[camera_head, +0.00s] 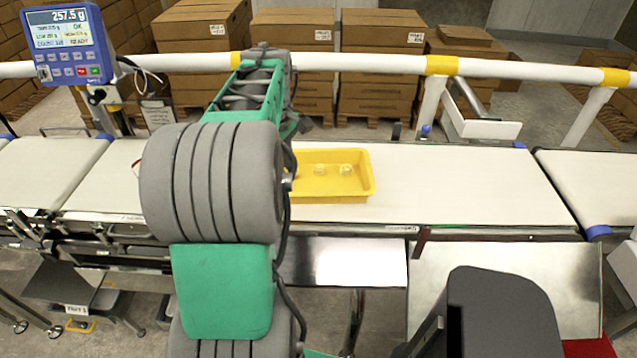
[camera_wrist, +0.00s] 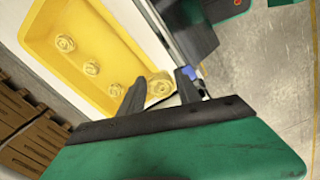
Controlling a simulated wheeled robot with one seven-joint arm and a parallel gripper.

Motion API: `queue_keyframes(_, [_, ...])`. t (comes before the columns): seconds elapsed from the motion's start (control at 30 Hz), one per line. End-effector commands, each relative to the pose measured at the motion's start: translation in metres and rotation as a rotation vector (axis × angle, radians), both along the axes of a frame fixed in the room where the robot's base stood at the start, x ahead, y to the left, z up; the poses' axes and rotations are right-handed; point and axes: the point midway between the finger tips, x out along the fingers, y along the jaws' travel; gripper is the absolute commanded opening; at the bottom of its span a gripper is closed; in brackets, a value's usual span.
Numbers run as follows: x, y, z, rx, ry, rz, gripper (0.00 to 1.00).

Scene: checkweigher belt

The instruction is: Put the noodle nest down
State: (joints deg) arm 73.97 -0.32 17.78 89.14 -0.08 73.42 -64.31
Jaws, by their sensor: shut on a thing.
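In the wrist view my gripper (camera_wrist: 160,76) is shut on a pale yellow noodle nest (camera_wrist: 160,88), with one dark finger on each side of it. The held nest appears near the rim of a yellow tray (camera_wrist: 107,45); I cannot tell its height above the tray. Three other nests lie apart in a row on the tray floor, one of them at the far end (camera_wrist: 65,43). In the head view the tray (camera_head: 333,197) sits on the white belt, partly behind my arm, with two nests clearly showing. My gripper and the held nest are hidden there.
The white conveyor belt (camera_head: 460,185) is clear to the right of the tray. A white rail (camera_head: 380,63) with yellow bands runs behind it, with stacked cardboard boxes (camera_head: 382,90) beyond. A scale display (camera_head: 68,42) reading 257.5 g stands at the left.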

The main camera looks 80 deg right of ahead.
Motion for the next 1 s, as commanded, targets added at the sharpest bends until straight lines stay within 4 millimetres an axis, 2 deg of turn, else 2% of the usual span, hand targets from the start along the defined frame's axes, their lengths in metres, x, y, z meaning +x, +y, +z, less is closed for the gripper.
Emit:
queue_keyframes(0.23, [-0.040, -0.057, -0.028, 0.004, 0.001, -0.006, 0.02])
queue_keyframes(0.4, [-0.056, -0.081, -0.061, 0.004, 0.000, -0.002, 0.02])
queue_keyframes(0.5, [-0.063, -0.091, -0.076, 0.003, 0.000, -0.003, 0.02])
queue_keyframes(0.73, [-0.071, -0.103, -0.095, 0.003, 0.000, -0.002, 0.02])
queue_keyframes(0.9, [-0.070, -0.102, -0.121, 0.003, 0.000, -0.001, 0.02])
queue_keyframes(1.0, [-0.070, -0.103, -0.123, -0.001, 0.000, -0.001, 0.02])
